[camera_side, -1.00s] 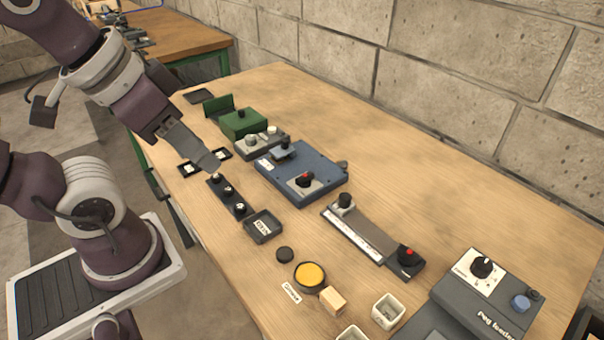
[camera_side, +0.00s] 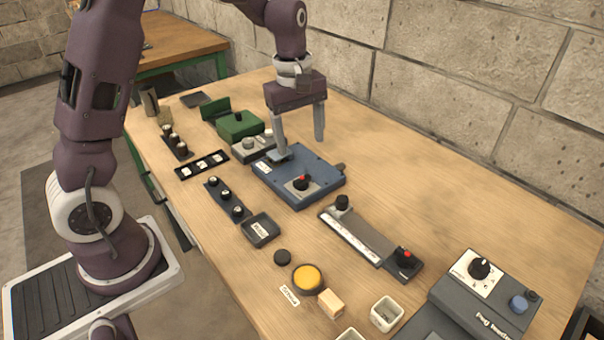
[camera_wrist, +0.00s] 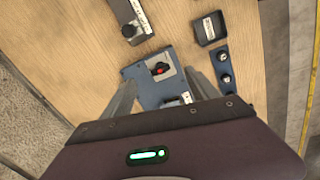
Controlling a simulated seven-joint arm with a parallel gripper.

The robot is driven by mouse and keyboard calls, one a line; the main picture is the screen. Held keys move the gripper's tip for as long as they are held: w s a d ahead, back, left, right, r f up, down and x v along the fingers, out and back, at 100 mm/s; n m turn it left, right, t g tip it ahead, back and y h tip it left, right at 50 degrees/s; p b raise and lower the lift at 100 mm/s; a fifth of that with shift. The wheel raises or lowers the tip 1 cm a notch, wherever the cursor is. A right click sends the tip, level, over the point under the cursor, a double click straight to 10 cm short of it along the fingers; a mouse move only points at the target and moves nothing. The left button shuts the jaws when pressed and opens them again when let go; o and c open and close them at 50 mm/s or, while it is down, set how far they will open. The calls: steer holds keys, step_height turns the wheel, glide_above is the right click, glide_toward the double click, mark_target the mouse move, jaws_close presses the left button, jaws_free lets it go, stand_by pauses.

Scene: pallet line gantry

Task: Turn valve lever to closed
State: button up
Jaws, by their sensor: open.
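A blue box (camera_side: 325,181) lies on the bench, with a knob with a red dot (camera_side: 302,183) on a pale plate near its front. A flat blue-grey handle-like piece (camera_side: 279,155) sits on its far left part. A small dark tab (camera_side: 339,168) juts from its right edge. I cannot tell which of these is the valve lever. My gripper (camera_side: 301,144) points down over the far part of the box, open and empty, its left fingertip close to the handle-like piece; contact is unclear. In the wrist view the red-dotted knob (camera_wrist: 160,69) shows between the fingers (camera_wrist: 162,80).
A green box (camera_side: 239,126) and a grey knob unit (camera_side: 250,144) stand beyond the blue box. A slide rail (camera_side: 360,232) lies to its right. A dark tray (camera_side: 261,229) and a strip of black knobs (camera_side: 226,197) lie in front. Bare wood is free behind, toward the wall.

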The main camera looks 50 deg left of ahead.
mark_target(302, 178)
steer(key=f, duration=0.1)
steer(key=w+a+f+n, duration=0.1)
steer(key=f, duration=0.1)
steer(key=w+a+f+n+g, duration=0.1)
steer(key=f, duration=0.1)
steer(key=shift+w+a+f, duration=0.1)
steer(key=shift+w+f, duration=0.05)
steer(key=shift+f, duration=0.1)
steer(key=shift+n, duration=0.3)
step_height(302, 178, down, 8)
steer(key=shift+r, duration=0.25)
steer(key=shift+c, duration=0.4)
steer(key=c, duration=1.3)
